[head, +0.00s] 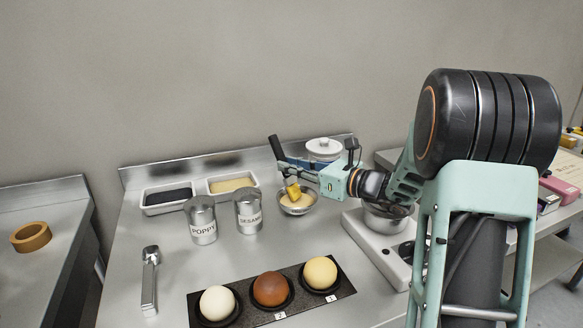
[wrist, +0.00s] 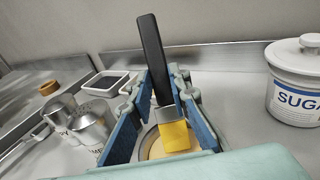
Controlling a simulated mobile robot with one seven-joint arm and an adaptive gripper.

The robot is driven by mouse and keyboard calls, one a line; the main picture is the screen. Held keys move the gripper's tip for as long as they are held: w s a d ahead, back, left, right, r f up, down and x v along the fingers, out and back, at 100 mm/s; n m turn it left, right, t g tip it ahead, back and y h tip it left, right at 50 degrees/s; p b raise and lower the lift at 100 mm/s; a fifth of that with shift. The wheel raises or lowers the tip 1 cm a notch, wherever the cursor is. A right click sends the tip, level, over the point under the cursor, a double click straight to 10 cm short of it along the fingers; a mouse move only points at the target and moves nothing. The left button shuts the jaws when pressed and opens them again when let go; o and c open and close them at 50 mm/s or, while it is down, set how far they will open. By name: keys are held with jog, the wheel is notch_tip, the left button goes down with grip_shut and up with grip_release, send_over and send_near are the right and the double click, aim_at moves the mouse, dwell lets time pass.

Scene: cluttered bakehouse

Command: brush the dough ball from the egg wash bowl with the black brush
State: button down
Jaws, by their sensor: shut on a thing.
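My gripper (head: 297,172) is shut on the black brush (head: 277,148), whose black handle tilts up and left. The brush also shows between my blue fingers in the wrist view (wrist: 153,58), with its yellow bristles pointing down. The egg wash bowl (head: 309,207) is a small metal bowl with yellow liquid. The bristles are at the bowl, over or in the liquid; I cannot tell if they touch it. Three balls sit in dark round holders on a black board (head: 345,290): a pale white ball (head: 217,302), a brown ball (head: 271,289) and a yellow ball (head: 320,273).
Poppy (head: 202,222) and sesame (head: 248,212) shakers stand left of the bowl. Two trays, dark-filled (head: 168,209) and yellow-filled (head: 233,195), lie behind. A sugar jar (wrist: 299,82) stands behind the gripper. A white scale-like appliance (head: 372,243) is right. A metal tool (head: 150,280) lies front left.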

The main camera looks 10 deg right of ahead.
aim_at(275, 139)
notch_tip(275, 139, up, 6)
jog(key=p, duration=0.4)
jog(key=shift+r, duration=0.25)
dwell(1.1)
